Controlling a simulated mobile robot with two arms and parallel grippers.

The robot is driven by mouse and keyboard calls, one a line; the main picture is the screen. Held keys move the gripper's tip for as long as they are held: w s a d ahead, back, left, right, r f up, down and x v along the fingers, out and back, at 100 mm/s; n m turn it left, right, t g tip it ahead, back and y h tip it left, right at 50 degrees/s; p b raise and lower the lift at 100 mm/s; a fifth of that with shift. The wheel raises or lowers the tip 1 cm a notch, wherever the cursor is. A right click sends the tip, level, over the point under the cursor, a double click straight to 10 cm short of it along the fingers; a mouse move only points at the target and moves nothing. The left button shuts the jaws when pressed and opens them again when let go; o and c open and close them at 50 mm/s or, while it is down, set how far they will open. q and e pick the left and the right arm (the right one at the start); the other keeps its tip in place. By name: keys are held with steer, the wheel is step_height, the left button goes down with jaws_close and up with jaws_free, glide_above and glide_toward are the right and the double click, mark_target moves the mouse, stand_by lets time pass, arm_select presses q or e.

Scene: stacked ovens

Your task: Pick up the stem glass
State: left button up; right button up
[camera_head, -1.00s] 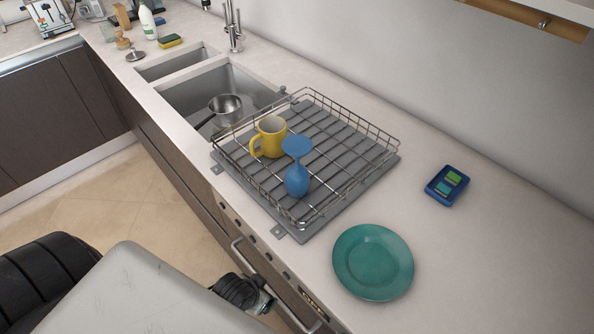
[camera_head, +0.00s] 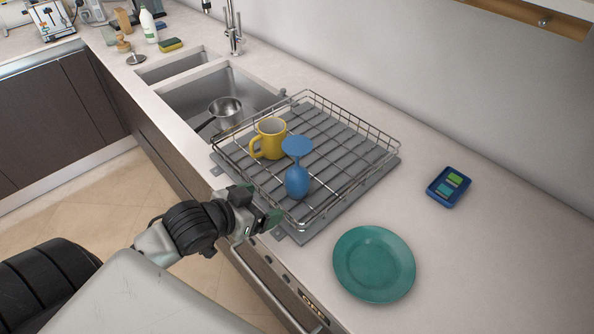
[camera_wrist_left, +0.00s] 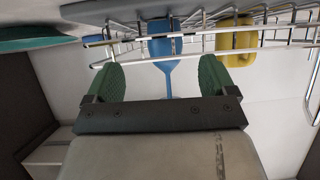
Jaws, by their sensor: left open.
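The blue stem glass (camera_head: 297,180) stands upside down in the wire dish rack (camera_head: 345,187), its round foot on top. My left gripper (camera_head: 262,208) is at the front side of the rack, just left of and below the glass, outside the wire wall. In the left wrist view its two green fingers (camera_wrist_left: 161,78) are apart with nothing between them. The glass (camera_wrist_left: 166,48) shows beyond the fingertips, behind the rack wires. My right gripper is not in view.
A yellow mug (camera_head: 269,138) stands in the rack just behind the glass. A teal plate (camera_head: 374,264) lies on the counter to the right, near the front edge. The sink (camera_head: 225,95) with a metal pot is left of the rack.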

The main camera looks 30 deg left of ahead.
mark_target(289, 177)
arm_select(q)
steer(key=w+r, duration=0.1)
steer(key=r+t+h, duration=0.1)
steer(key=shift+w+a+r, duration=0.35)
steer(key=shift+a, duration=0.05)
steer(key=x, duration=0.4)
steer(key=shift+w+r+p, duration=0.3)
steer(key=shift+w+r, duration=0.05)
steer(key=shift+w, duration=0.05)
steer(key=shift+w+d+f, duration=0.25)
steer(key=shift+w, duration=0.25)
steer(key=shift+w+d+f+p, duration=0.15)
steer(key=shift+w+d+p, duration=0.15)
steer(key=shift+w, duration=0.2)
steer(key=p+x, duration=0.1)
steer(key=x, duration=0.3)
steer(key=shift+f, duration=0.15)
steer(key=shift+s, duration=0.1)
steer(key=shift+c, duration=0.4)
